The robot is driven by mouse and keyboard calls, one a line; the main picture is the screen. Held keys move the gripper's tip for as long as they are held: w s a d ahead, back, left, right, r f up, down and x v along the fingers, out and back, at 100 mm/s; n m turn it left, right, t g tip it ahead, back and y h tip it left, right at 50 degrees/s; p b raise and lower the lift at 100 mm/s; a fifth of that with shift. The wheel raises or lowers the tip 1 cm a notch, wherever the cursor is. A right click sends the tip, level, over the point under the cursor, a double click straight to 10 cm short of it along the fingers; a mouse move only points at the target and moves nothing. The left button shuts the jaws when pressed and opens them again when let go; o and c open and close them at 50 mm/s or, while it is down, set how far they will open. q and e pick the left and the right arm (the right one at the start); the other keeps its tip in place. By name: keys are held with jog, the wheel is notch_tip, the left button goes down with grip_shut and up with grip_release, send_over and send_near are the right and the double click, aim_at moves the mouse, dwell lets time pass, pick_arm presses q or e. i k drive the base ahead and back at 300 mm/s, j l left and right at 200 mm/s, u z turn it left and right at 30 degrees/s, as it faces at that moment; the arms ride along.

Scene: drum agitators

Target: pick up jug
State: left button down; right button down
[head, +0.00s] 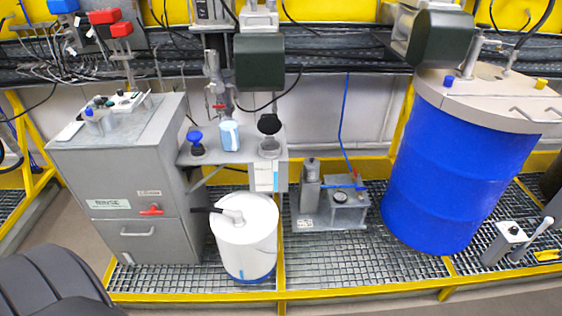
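A small shelf (218,157) sticks out beside the grey cabinet, at the middle left of the head view. On it stands a small white and light-blue container (229,136), upright, which looks most like the jug. Left of it is a small vessel with a round blue top (196,141). Right of it is a grey cup-like vessel (269,147) with a dark round top. I cannot tell for sure which of these is the jug. Neither gripper is in view. A dark, rounded part of mine, probably the left arm, shows at the bottom left.
The grey cabinet (110,190) stands left of the shelf. A white drum (245,237) stands below it on the grating. A small grey pump unit (335,206) and a large blue drum (445,170) stand to the right. A yellow rail (350,293) runs along the front. A dark motor (259,62) hangs above the shelf.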

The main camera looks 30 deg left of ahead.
aim_at(227, 125)
jog(key=u, duration=1.3)
